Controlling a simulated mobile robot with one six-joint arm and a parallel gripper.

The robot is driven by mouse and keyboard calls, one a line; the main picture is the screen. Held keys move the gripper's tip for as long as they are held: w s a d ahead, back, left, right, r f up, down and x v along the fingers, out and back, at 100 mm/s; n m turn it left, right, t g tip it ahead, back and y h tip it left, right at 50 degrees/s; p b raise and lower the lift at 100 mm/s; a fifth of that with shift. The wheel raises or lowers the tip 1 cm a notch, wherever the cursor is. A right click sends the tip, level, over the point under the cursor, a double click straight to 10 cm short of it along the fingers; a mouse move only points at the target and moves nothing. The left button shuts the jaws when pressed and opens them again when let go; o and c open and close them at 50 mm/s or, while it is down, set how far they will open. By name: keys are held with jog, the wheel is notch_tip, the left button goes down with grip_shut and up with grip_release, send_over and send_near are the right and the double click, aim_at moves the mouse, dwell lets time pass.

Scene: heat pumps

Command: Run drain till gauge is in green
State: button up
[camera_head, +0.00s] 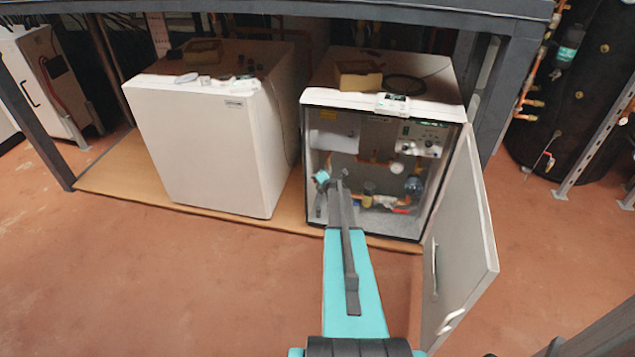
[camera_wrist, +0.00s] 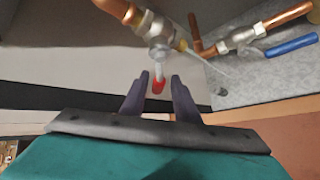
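The drain valve (camera_wrist: 160,50) shows in the wrist view as a metal fitting on copper pipe. A short pale lever with a red tip (camera_wrist: 158,86) points down from it. My gripper (camera_wrist: 161,82) is open, with one dark finger on each side of the red tip and gaps visible on both sides. In the head view, my arm reaches into the lower left of the open heat pump (camera_head: 381,99), and the fingertips are hard to make out. A round white gauge (camera_head: 397,168) sits inside the cabinet. Its needle and green zone are too small to read.
The open cabinet door (camera_head: 462,245) stands to the right of my arm. A closed white heat pump (camera_head: 200,150) stands to the left. In the wrist view, a blue lever (camera_wrist: 291,46) and copper pipes lie to the right. The red floor in front is clear.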

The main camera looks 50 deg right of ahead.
jog(key=shift+r, duration=0.15)
jog(key=p+v, duration=0.1)
jog(key=v, duration=1.2)
jog(key=shift+s, duration=0.3)
dwell(0.3)
jog(key=shift+a+r, duration=0.1)
dwell(5.8)
